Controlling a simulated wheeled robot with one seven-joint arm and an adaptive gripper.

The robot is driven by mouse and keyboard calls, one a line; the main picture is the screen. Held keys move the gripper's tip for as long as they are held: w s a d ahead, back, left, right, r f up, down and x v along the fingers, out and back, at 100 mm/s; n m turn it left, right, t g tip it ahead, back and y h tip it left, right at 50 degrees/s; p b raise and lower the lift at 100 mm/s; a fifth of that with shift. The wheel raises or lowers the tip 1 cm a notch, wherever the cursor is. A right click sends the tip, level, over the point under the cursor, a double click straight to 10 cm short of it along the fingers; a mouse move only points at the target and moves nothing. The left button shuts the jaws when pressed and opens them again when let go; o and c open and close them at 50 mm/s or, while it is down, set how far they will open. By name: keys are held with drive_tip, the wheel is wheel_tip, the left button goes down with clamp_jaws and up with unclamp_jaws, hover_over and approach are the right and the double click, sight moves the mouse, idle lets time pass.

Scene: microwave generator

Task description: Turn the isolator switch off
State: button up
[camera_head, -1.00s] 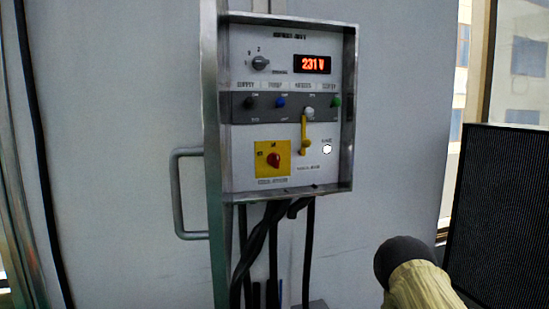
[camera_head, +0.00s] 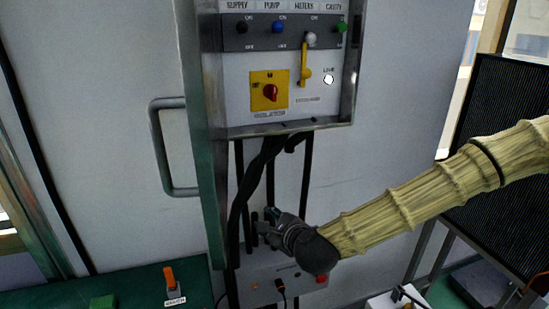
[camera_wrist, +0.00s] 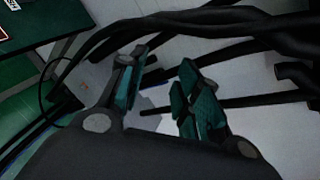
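The isolator switch (camera_head: 270,92) is a red rotary knob on a yellow square plate, low on the left of the wall control panel (camera_head: 240,75). My gripper (camera_head: 262,220) is below the panel, in front of the black cables, well apart from the switch. In the wrist view my gripper (camera_wrist: 158,95) shows two teal-padded fingers spread apart, with nothing clearly between them. The switch is not visible in the wrist view.
Thick black cables (camera_head: 250,180) hang from the panel's underside close to my gripper. A yellow lever (camera_head: 304,68) is right of the switch. A metal door handle (camera_head: 160,150) is at left. A green bench (camera_head: 140,290) with an orange-handled device (camera_head: 172,282) stands low left.

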drive_tip(key=w+d+r+m+t, duration=0.1)
drive_tip(key=w+r+m, duration=0.15)
drive_tip(key=r, duration=0.55)
drive_tip(key=w+d+r+m+t, duration=0.1)
drive_tip(key=r+m+t, duration=0.15)
drive_tip(key=r, duration=0.55)
drive_tip(key=m+t+p, duration=0.2)
drive_tip(key=m, duration=0.3)
approach(275, 93)
drive_tip(key=p+x, duration=0.4)
drive_tip(key=x, duration=0.4)
drive_tip(key=shift+w+a+r, duration=0.1)
drive_tip(key=shift+w+r, duration=0.05)
drive_tip(key=shift+w, duration=0.2)
drive_tip(key=shift+w+a, duration=0.25)
drive_tip(key=shift+w, duration=0.3)
clamp_jaws()
